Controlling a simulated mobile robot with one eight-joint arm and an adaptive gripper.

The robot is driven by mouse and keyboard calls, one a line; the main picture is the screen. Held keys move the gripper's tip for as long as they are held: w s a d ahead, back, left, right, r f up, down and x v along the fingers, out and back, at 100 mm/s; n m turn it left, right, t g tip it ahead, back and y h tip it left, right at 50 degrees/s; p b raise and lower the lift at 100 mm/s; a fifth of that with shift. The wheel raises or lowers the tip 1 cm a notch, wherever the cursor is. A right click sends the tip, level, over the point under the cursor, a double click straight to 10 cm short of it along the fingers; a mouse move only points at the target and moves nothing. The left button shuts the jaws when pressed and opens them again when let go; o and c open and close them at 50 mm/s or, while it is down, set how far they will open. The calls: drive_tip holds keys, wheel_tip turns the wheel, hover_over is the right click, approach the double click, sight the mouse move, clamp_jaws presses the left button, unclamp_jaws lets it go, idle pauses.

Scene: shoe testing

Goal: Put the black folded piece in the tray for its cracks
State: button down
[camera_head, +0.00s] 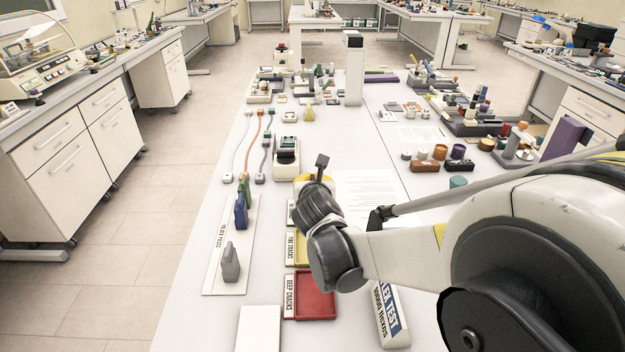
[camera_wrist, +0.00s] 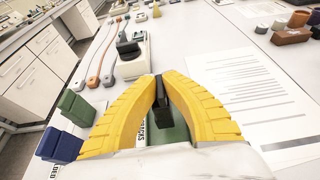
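My gripper (camera_head: 314,180) has yellow fingers, and in the wrist view their tips (camera_wrist: 159,84) close on the black folded piece (camera_wrist: 158,92). In the head view the piece (camera_head: 321,162) sticks up beyond my wrist, held above the trays. Below it in the wrist view is a green tray (camera_wrist: 181,131), mostly hidden by the fingers; its label ends in "CRACKS". In the head view the yellow tray (camera_head: 302,252) is labelled fine cracks and partly covered by my wrist. The red tray (camera_head: 316,298), labelled deep cracks, stands nearest. Any cracks on the piece are too small to see.
A white board (camera_head: 228,278) on the left holds grey (camera_head: 230,265), blue (camera_head: 241,212) and green (camera_head: 244,190) folded pieces. A flex test sign (camera_head: 391,315) stands right of the red tray. A printed sheet (camera_wrist: 250,90) lies right of my gripper. Cables and a device (camera_head: 286,155) lie beyond.

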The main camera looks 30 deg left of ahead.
drive_tip(key=shift+f+b, duration=0.95)
drive_tip(key=shift+f, duration=0.15)
idle(0.5)
drive_tip(key=c, duration=1.5)
unclamp_jaws()
drive_tip(key=shift+c, duration=0.2)
drive_tip(key=shift+s, duration=0.1)
drive_tip(key=v, duration=1.2)
